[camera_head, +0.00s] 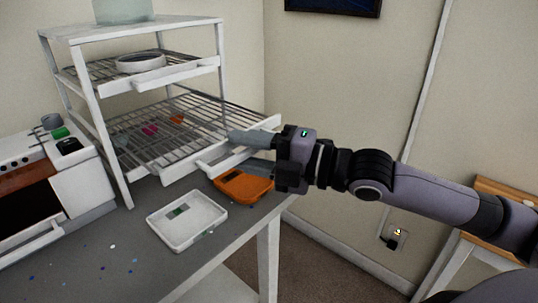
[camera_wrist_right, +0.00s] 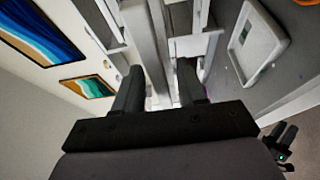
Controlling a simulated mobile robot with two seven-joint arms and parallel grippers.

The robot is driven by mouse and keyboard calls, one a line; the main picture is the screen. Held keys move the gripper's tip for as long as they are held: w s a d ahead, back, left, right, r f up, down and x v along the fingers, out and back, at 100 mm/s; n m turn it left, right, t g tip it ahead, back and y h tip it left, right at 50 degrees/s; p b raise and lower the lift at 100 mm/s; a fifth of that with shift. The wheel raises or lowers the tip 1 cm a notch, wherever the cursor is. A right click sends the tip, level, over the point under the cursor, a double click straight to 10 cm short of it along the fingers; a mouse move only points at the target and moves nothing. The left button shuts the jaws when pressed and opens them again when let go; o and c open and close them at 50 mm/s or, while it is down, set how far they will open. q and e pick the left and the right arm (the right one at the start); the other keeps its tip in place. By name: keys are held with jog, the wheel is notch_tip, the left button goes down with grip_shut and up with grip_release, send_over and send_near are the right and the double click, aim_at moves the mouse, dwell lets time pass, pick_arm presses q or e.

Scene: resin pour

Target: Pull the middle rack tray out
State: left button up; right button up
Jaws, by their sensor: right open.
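The white rack (camera_head: 92,110) stands on the grey table and has wire trays at different heights. The upper wire tray (camera_head: 180,73) carries a white ring-shaped dish. The lower wire tray (camera_head: 170,165) juts out past the rack's posts to the right, with small pink and orange pieces on it. My right gripper (camera_head: 240,151) is open at this lower tray's front bar. In the right wrist view a pale bar (camera_wrist_right: 155,50) runs between its fingers (camera_wrist_right: 160,92); contact is unclear. A dark gripper with a green light, apparently my left one (camera_wrist_right: 283,138), shows small at the lower right there.
An orange scale (camera_head: 243,187) sits on the table below the lower tray's front. A white shallow tray (camera_head: 188,221) lies in front of it. A white appliance (camera_head: 80,195) stands left of the rack. The wall (camera_head: 330,60) is close behind.

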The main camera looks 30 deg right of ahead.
jog(key=b+v, duration=0.1)
jog(key=v, duration=0.3)
jog(key=shift+d+f, duration=0.15)
jog(key=shift+s+d+b, duration=0.25)
jog(key=shift+s+b, duration=0.05)
jog(key=shift+b, duration=0.2)
jog(key=shift+s+d, duration=0.1)
jog(key=shift+s, duration=0.15)
